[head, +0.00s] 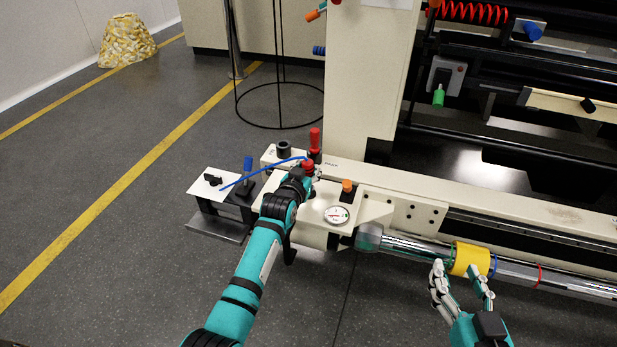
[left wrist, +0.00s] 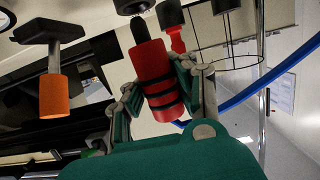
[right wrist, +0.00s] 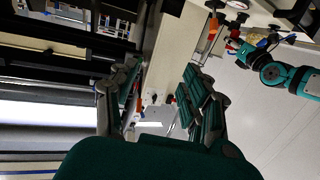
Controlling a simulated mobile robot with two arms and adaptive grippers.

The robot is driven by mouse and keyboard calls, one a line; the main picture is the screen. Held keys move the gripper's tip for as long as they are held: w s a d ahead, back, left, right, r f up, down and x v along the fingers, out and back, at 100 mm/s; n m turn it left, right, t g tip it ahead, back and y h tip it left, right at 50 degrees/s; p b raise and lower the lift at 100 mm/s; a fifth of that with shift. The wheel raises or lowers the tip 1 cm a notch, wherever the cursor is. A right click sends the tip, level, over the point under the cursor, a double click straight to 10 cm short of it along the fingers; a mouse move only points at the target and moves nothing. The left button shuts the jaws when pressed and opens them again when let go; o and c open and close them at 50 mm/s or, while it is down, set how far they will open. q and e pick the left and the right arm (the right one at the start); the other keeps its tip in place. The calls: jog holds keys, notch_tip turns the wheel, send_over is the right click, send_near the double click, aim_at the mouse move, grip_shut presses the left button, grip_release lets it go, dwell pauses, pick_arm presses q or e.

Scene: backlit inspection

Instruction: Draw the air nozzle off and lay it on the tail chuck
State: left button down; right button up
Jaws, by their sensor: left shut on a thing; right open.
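The air nozzle, a red cylinder with black bands (left wrist: 157,75), is between the fingers of my left gripper (left wrist: 160,98), which is shut on it. Its black tip points toward a dark round fitting (left wrist: 132,6); I cannot tell whether they touch. In the head view the nozzle's red end (head: 308,165) shows at my left gripper (head: 301,176), above the cream tailstock housing, with a blue hose (head: 262,171) trailing left. The rounded metal tail chuck (head: 368,238) grips the end of a shiny roller. My right gripper (head: 457,270) is open and empty at the roller's yellow band (head: 470,259).
A dial gauge (head: 337,215), an orange knob (head: 347,186) and an upright red handle (head: 315,139) stand on the housing. A blue-topped lever (head: 247,166) is at its left. A cream column (head: 365,80) rises behind.

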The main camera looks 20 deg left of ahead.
aim_at(309, 161)
pick_arm(q)
jog(key=shift+r+p, duration=0.35)
jog(key=shift+r, duration=0.3)
jog(key=shift+r+p, duration=0.3)
jog(key=shift+p, duration=0.3)
jog(key=shift+r+p, duration=0.6)
jog(key=shift+p, duration=0.05)
jog(key=shift+r+p, duration=1.2)
jog(key=shift+p, duration=0.05)
jog(key=shift+r+p, duration=1.2)
jog(key=shift+p, duration=0.05)
pick_arm(e)
jog(key=s+d+f+g+h, duration=0.1)
jog(key=s+d+f+g, duration=0.2)
jog(key=s+f+g, duration=0.3)
jog(key=s+d+f+g+h, duration=0.2)
jog(key=s+d+f+g, duration=0.1)
jog(key=s+f+g, duration=0.3)
jog(key=shift+s+f+m+g, duration=0.35)
jog(key=shift+s+f, duration=0.95)
jog(key=shift+f, duration=0.95)
dwell(1.1)
